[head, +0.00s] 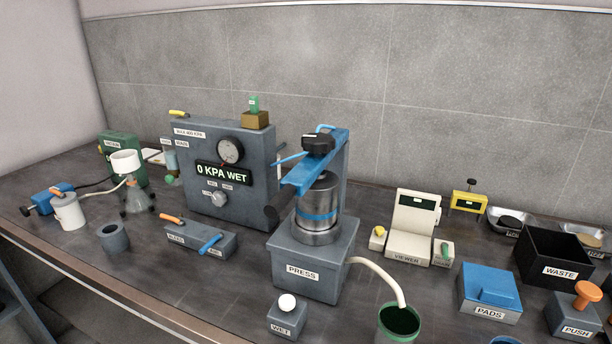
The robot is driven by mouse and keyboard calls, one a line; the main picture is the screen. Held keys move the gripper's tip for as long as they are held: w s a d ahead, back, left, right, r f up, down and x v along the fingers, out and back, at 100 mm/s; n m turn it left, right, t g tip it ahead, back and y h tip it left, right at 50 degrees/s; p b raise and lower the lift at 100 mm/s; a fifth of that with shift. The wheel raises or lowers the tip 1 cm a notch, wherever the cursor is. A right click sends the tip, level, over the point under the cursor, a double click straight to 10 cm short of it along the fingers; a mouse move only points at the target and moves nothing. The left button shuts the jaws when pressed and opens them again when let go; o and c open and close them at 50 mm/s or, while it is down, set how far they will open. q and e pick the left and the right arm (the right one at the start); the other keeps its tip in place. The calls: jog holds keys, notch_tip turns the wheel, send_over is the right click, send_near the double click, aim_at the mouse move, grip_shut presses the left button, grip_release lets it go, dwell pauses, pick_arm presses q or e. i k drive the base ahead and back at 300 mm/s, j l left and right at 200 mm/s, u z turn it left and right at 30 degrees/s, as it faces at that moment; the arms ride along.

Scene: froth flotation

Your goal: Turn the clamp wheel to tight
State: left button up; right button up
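The clamp wheel appears to be the black knob (319,143) on top of the press (304,272), in the middle of the head view. It sits on a blue arm (307,172) that runs over a metal cylinder (318,205) with a blue band. I cannot read any tight mark on the wheel. A black grip sticks out at the lower left of the press top. Neither of my grippers is in view.
Left of the press stand a grey panel (262,175) with a gauge reading "0 KPA WET" and a valve block (199,240). A hose leads to a green bucket (399,322) in front. Right are a viewer (412,225), pads box (488,302) and black waste bin (535,265).

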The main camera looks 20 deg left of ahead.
aim_at(319, 143)
jog(key=l, duration=1.95)
jog(key=i+u, duration=0.05)
jog(key=i, duration=0.05)
